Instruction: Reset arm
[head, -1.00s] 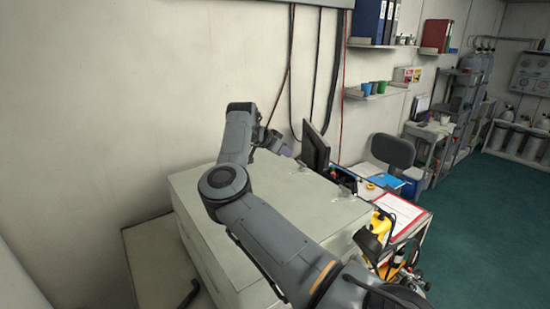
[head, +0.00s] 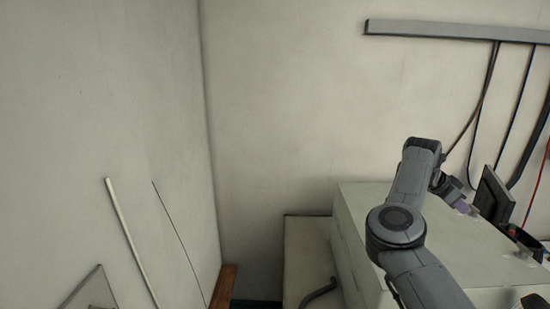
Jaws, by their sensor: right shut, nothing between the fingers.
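My right arm rises from the bottom right of the head view, bends at the elbow and reaches over the pale cabinet top. My right gripper (head: 468,209) is at the far end of it, small and partly turned away. It is shut and empty, close to the left of the dark monitor. My left gripper is out of view.
A pale cabinet (head: 372,210) stands under my right arm. A dark monitor (head: 493,196) stands at its far right. Cables (head: 485,95) hang on the back wall. A low pale box (head: 307,258) stands left of the cabinet, near the room corner.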

